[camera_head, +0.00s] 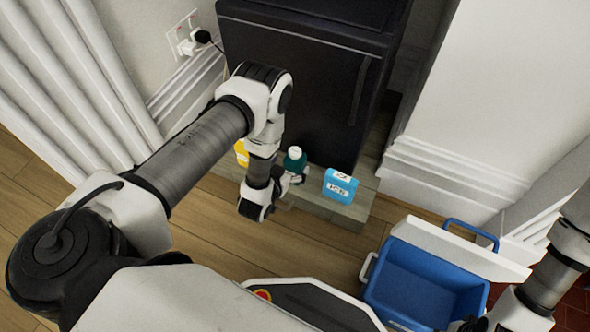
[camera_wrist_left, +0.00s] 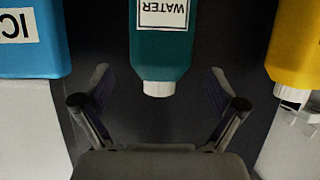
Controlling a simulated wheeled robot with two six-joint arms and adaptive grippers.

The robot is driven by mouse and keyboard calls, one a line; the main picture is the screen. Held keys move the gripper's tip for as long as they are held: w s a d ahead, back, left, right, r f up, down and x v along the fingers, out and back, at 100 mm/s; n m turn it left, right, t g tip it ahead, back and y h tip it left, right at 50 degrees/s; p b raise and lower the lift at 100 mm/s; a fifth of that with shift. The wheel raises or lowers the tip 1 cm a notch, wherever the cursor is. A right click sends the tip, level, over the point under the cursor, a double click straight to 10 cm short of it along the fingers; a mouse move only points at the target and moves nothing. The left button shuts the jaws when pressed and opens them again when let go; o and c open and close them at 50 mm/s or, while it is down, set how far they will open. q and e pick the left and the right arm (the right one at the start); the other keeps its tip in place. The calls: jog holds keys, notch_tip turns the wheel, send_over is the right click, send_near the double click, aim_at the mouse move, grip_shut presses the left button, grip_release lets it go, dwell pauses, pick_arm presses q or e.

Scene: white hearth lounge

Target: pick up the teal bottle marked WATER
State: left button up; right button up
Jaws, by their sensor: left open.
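The teal bottle (camera_head: 294,162) with a white cap stands on a low ledge in front of the black fridge. In the left wrist view the teal bottle (camera_wrist_left: 161,55) appears upside down, with its WATER label at the top and its white cap below. My left gripper (camera_head: 296,176) is at the bottle, partly hidden by its own wrist. In the wrist view its fingers (camera_wrist_left: 160,90) are spread open, one on each side of the bottle's cap end, with gaps on both sides. Nothing is held.
A light blue pack (camera_head: 341,186) stands right of the bottle, and a yellow container (camera_head: 241,153) stands left, partly behind my arm. The black fridge (camera_head: 310,80) rises behind. An open blue cooler (camera_head: 425,280) sits on the floor at lower right.

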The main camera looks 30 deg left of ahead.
pick_arm(q)
jog(key=x, duration=0.3)
jog(key=shift+b, duration=0.35)
jog(key=c, duration=1.6)
jog(key=shift+r, duration=0.1)
